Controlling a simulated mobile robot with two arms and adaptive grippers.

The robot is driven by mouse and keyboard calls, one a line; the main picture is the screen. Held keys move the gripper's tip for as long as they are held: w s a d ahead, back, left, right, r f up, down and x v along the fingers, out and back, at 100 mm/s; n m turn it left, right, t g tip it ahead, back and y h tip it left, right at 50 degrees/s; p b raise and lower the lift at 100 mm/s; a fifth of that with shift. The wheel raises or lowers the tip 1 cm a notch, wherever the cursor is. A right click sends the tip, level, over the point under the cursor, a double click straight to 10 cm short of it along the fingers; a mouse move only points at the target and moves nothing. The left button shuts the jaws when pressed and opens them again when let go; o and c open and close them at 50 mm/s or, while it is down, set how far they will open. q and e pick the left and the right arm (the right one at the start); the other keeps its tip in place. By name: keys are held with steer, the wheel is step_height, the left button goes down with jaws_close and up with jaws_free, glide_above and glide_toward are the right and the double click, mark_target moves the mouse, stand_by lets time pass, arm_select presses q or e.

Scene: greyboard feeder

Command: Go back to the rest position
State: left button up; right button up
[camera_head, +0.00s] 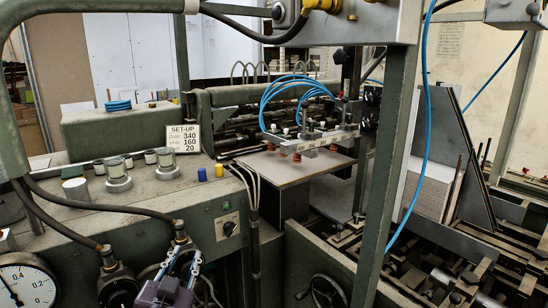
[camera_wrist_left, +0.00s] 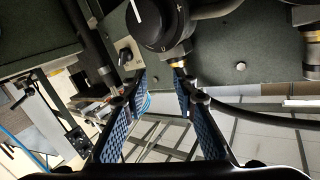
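My left gripper (camera_head: 183,262) shows at the bottom of the head view, in front of the green machine's front panel, beside a gauge. In the left wrist view its two blue-padded fingers (camera_wrist_left: 158,76) stand apart with nothing between them. A black round knob (camera_wrist_left: 162,22) with a white mark and a plus sign is just beyond the fingertips. I cannot tell whether a fingertip touches it. My right gripper is in neither view.
The green machine panel (camera_head: 135,240) is close to my left gripper, with a pressure gauge (camera_head: 27,285) and black hoses (camera_head: 110,205) nearby. A green post (camera_head: 385,170) stands right of centre. A set-up sign (camera_head: 184,138) stands on the panel top. Blue air hoses (camera_head: 290,87) hang over the feeder.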

arm_select(q)
steer(key=s+a+f+n+g, duration=0.1)
steer(key=s+f+g, duration=0.2)
steer(key=s+f, duration=0.4)
steer(key=s+f+g, duration=0.3)
steer(key=s+f, duration=0.2)
steer(key=f, duration=0.5)
steer(key=s+f+g+h, duration=0.1)
steer(key=s+f+g, duration=0.35)
steer(key=s, duration=0.65)
steer(key=s+f+g, duration=0.3)
steer(key=s+f, duration=0.3)
steer(key=s, duration=0.5)
step_height(320, 180, down, 27)
steer(key=s+g, duration=0.1)
steer(key=s, duration=0.1)
steer(key=s+a+f+g, duration=0.1)
steer(key=s+a+f, duration=0.1)
steer(key=s+f, duration=1.3)
steer(key=shift+s+f+m, duration=0.3)
steer(key=shift+s+f, duration=0.05)
steer(key=shift+s, duration=0.6)
steer(key=shift+a, duration=0.1)
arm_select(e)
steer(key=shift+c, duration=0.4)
